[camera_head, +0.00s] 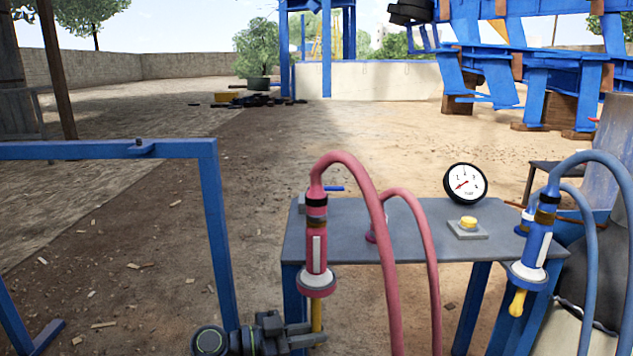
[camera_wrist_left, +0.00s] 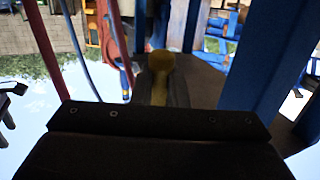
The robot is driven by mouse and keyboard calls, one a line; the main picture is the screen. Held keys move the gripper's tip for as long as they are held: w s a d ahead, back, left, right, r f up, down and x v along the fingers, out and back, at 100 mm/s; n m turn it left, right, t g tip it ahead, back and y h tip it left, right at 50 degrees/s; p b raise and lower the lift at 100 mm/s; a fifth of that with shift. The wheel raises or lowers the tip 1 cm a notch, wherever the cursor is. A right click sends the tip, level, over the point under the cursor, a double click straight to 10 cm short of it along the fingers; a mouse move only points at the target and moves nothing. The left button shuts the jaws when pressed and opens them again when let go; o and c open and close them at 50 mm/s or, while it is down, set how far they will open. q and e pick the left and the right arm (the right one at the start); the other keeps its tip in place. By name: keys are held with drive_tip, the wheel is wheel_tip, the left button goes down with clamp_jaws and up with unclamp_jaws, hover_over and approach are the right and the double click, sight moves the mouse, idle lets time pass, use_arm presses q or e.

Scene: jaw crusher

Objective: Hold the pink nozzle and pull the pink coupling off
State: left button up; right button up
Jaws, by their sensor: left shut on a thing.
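The pink coupling (camera_head: 317,247) hangs upright at the front left corner of the grey table, with a pink hose (camera_head: 362,190) looping up from its top. Below it is a round pink flange with a pale rim, and a yellow stem of the pink nozzle (camera_head: 317,315) points down. My left gripper (camera_head: 316,335) is shut on this yellow stem from the left, under the flange. In the left wrist view the yellow end (camera_wrist_left: 160,66) sits between the fingers (camera_wrist_left: 160,92). The coupling and nozzle appear joined. My right gripper is not in view.
The grey table (camera_head: 420,235) carries a pressure gauge (camera_head: 465,184) and a yellow button (camera_head: 468,223). A blue coupling (camera_head: 535,245) with blue hoses hangs at its right end. A blue frame (camera_head: 214,235) stands at the left. Open ground lies behind.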

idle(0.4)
use_arm(q)
drive_tip(key=o, duration=0.8)
drive_tip(key=shift+o, duration=0.2)
drive_tip(key=shift+a, duration=0.15)
